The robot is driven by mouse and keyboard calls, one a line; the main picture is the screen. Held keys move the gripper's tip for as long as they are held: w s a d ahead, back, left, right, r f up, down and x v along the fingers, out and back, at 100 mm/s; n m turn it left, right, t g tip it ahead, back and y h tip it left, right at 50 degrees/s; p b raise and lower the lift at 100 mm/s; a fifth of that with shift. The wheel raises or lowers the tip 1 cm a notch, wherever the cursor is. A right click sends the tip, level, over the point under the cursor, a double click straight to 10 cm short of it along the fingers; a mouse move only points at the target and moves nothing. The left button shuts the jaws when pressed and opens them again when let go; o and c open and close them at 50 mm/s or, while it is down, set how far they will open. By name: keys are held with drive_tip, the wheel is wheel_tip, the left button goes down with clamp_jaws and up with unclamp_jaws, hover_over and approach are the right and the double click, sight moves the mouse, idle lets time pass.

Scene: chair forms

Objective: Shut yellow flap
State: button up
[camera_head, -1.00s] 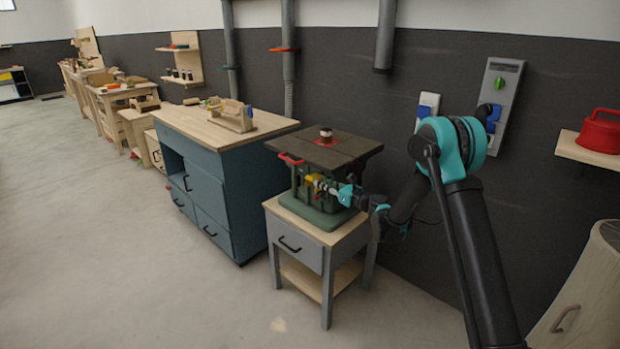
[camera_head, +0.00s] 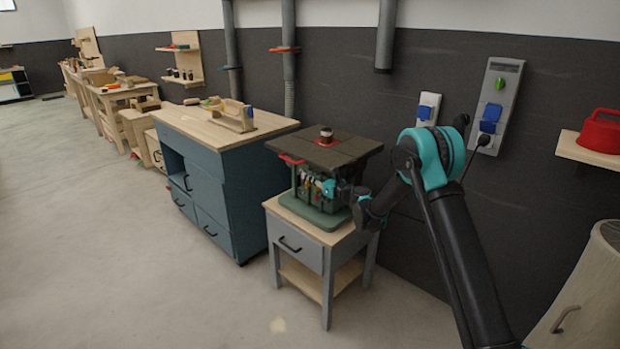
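A green machine (camera_head: 322,215) with a dark flat top (camera_head: 325,150) stands on a small grey stand. A small yellow patch, likely the yellow flap (camera_head: 304,178), shows on the machine's front below the top, mostly hidden and too small to tell how far open it is. My gripper (camera_head: 316,184), with teal and pale parts, is at the machine's front, close beside the yellow patch. I cannot tell whether it touches it, or whether its fingers are open or shut.
The grey stand (camera_head: 294,251) has a drawer and a lower shelf. A blue cabinet (camera_head: 234,195) with a wooden top stands close on the left. A dark wall with blue switches (camera_head: 490,120) is behind my arm. The floor in front is clear.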

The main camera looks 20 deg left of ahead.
clamp_jaws()
drive_tip(key=shift+f, duration=0.1)
wheel_tip(320, 180, down, 14)
drive_tip(key=n, duration=1.7)
drive_tip(key=shift+f, duration=0.25)
drive_tip(key=shift+w+d, duration=0.15)
